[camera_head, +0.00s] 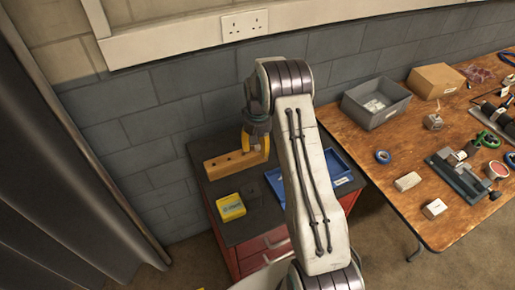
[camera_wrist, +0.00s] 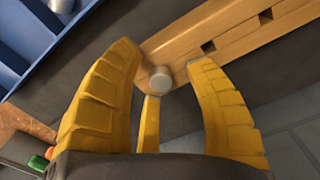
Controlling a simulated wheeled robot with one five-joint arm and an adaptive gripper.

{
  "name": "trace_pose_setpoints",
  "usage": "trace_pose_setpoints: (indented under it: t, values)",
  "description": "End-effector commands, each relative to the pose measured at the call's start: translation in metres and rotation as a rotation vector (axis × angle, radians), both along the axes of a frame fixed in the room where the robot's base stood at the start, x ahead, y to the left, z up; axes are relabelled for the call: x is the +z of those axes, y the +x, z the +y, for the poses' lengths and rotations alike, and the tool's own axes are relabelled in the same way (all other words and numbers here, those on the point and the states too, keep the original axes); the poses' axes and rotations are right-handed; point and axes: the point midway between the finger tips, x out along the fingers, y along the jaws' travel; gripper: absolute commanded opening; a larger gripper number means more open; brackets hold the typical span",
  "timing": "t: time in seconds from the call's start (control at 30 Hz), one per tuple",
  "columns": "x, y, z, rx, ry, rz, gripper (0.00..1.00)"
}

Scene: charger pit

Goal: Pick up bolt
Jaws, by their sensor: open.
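The bolt (camera_wrist: 161,79) shows in the wrist view as a grey round head at the edge of the wooden block (camera_wrist: 225,38). Its shank is hidden, and I cannot tell how it sits in the block. My gripper (camera_wrist: 166,56) is open, its yellow fingers spread left and right of the bolt, with a third below it. Nothing is clearly gripped. In the head view, my gripper (camera_head: 257,140) hangs over the right part of the block (camera_head: 232,164); the bolt is not discernible there.
The block lies on a dark-topped red cabinet (camera_head: 250,210), near a yellow box (camera_head: 230,207) and a blue tray (camera_head: 343,176). A wooden table (camera_head: 390,160) with a grey bin (camera_head: 376,101) and tools stands right. A wall is behind and a dark curtain (camera_head: 60,130) left.

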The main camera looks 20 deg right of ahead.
Motion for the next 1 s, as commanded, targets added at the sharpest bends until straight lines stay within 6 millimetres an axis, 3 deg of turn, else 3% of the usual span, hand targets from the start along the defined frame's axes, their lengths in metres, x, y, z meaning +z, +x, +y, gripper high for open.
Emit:
trace_pose_setpoints:
  t: [0.6,1.0]
  values:
    - [0.0003,-0.0001,0.0,0.0,0.0,0.0,0.0]
    - [0.0005,-0.0003,0.0001,0.0,0.0,0.001,0.0]
